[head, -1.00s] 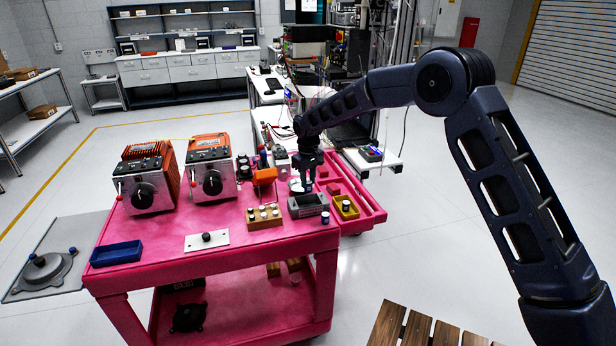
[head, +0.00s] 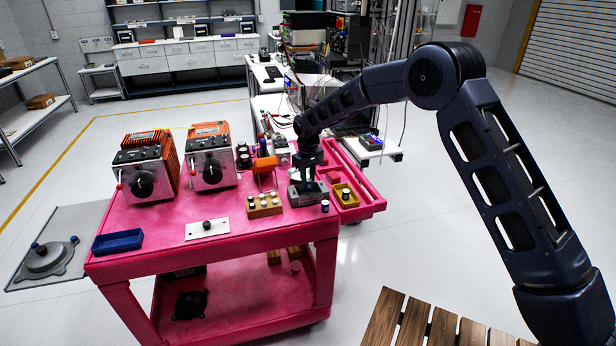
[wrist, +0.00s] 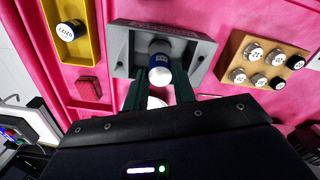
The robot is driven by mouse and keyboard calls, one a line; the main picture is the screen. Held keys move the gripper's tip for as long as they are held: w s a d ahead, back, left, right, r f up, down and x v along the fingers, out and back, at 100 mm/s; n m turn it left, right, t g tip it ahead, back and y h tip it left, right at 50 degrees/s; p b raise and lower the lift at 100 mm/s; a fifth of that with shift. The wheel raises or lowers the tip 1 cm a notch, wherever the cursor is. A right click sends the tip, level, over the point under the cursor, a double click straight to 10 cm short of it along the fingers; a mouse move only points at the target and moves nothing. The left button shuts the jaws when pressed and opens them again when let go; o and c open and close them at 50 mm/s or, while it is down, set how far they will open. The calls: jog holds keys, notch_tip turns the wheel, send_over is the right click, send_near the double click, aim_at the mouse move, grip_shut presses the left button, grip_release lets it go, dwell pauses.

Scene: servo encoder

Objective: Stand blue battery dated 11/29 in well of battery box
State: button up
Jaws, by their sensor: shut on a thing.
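My gripper (wrist: 158,88) is shut on a blue battery (wrist: 160,70) with a pale end; I cannot read its date. The grey battery box (wrist: 118,48) lies around and behind the battery in the wrist view. In the head view my gripper (head: 308,181) is right at the battery box (head: 317,195), near the cart's right edge, and hides part of it. The held battery is over or within the box's well; I cannot tell how deep it sits.
Another blue battery (head: 325,206) stands beside the box. A yellow bin (head: 350,200) with a battery is to the right. A wooden block (head: 265,211) holding several batteries is to the left. A blue tray (head: 118,241) and a white plate (head: 207,230) lie farther left on the pink cart (head: 170,246).

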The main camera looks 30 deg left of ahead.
aim_at(308, 187)
jog(key=shift+f, duration=2.25)
jog(key=o, duration=0.9)
jog(key=shift+c, duration=0.4)
jog(key=shift+r, duration=0.1)
jog(key=shift+r, duration=3.7)
